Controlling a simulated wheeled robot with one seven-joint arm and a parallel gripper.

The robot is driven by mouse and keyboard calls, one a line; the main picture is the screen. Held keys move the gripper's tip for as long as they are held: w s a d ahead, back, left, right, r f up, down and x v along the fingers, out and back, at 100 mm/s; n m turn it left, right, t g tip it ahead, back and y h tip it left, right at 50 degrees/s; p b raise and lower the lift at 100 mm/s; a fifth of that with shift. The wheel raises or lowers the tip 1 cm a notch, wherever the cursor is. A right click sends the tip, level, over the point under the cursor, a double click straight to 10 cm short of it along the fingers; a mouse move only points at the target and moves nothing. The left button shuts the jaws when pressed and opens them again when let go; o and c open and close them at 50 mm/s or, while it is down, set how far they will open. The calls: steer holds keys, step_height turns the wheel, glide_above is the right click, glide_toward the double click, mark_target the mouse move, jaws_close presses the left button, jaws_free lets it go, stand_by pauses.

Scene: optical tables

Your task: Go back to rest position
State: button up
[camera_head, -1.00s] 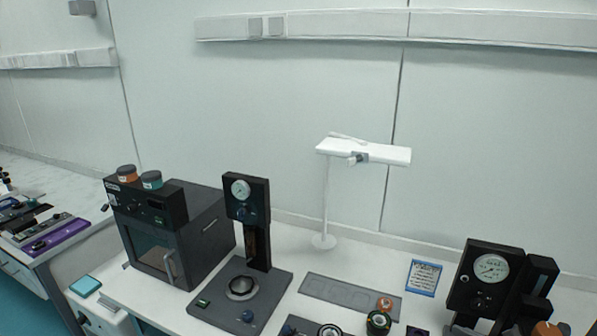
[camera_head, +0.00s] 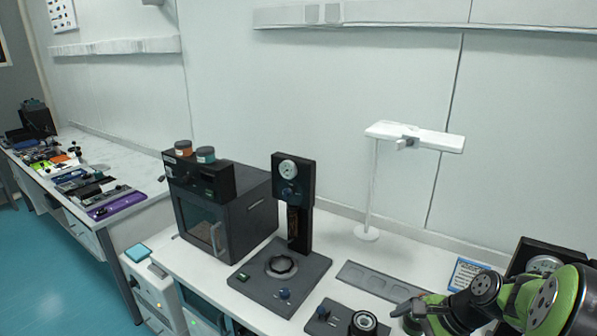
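My arm, green and black, comes in at the lower right of the head view. Its end, with my gripper (camera_head: 412,312), is low over the front of the bench, near a grey strip with round recesses (camera_head: 375,281). The fingers are small and partly merged with dark items behind them, so I cannot tell if they are open or shut, or whether they hold anything.
A dark oven-like box (camera_head: 225,215) with two jars on top stands on the white bench. Beside it is a black gauge stand (camera_head: 293,200). A white lamp (camera_head: 415,136) stands behind. My arm partly covers another gauge device (camera_head: 545,262). Blue floor (camera_head: 60,270) is clear at left.

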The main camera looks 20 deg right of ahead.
steer(key=s+a+r+n+g+h+b, duration=0.1)
steer(key=a+r+n+g+h+b, duration=0.15)
steer(key=a+n, duration=0.6)
steer(key=s+a+r+n+t+h+b, duration=0.2)
steer(key=s+a+r+n+t+b, duration=0.1)
steer(key=s+a+n, duration=0.7)
steer(key=shift+s+a, duration=0.35)
steer(key=shift+s, duration=0.65)
steer(key=shift+r+t, duration=0.1)
steer(key=shift+t, duration=0.15)
